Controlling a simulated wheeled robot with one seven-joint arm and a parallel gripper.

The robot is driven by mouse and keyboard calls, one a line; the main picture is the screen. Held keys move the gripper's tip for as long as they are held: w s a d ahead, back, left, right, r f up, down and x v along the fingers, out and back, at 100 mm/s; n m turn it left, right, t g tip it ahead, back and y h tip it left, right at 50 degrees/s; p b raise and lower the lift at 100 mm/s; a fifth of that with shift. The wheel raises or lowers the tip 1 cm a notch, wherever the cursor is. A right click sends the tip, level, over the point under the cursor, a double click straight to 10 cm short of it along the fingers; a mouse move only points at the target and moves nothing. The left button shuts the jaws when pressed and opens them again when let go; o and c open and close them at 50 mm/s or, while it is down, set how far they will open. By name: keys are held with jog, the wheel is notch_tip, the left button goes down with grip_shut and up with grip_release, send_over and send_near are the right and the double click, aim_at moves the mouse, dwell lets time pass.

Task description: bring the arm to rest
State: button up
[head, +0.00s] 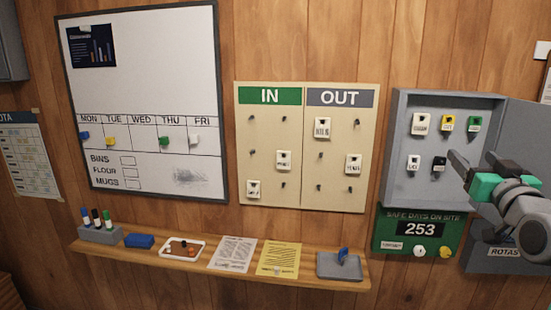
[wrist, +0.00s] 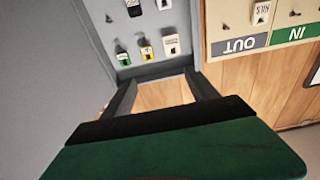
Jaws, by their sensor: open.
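My gripper (wrist: 160,92) shows in the wrist view with its two dark fingers spread apart and nothing between them. In the head view my gripper (head: 456,170) reaches in from the right, in front of the open grey key cabinet (head: 400,180). Several tagged keys hang in the cabinet, among them a yellow-topped key (head: 448,123) and a green-topped key (head: 474,124). The same cabinet shows upside down in the wrist view (wrist: 95,35). The fingers look apart from the keys. My gripper hides part of the cabinet's lower right and its door.
An IN/OUT tag board (head: 304,190) hangs left of the cabinet. A whiteboard (head: 140,60) hangs further left. A wooden shelf (head: 230,277) below holds pens, trays and papers. A green safe-days sign (head: 390,238) is under the cabinet. The cabinet door (head: 525,130) stands open at right.

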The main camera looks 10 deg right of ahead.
jog(key=w+a+f+n+g+y, duration=0.15)
jog(key=a+f+g, duration=0.25)
jog(key=a+f, duration=0.65)
jog(key=w+a+f+n+g+y, duration=0.1)
jog(key=w+a+f+g+y, duration=0.15)
jog(key=a+f, duration=0.8)
jog(key=s+a+f+n+g+y, duration=0.1)
jog(key=s+a+f+g, duration=0.7)
jog(key=s+a+f, duration=0.5)
jog(key=s+f, duration=0.2)
jog(key=s, duration=0.2)
jog(key=shift+s+a+g, duration=0.2)
jog(key=shift+a+g, duration=0.1)
jog(key=shift+g, duration=0.05)
jog(key=shift+c, duration=0.2)
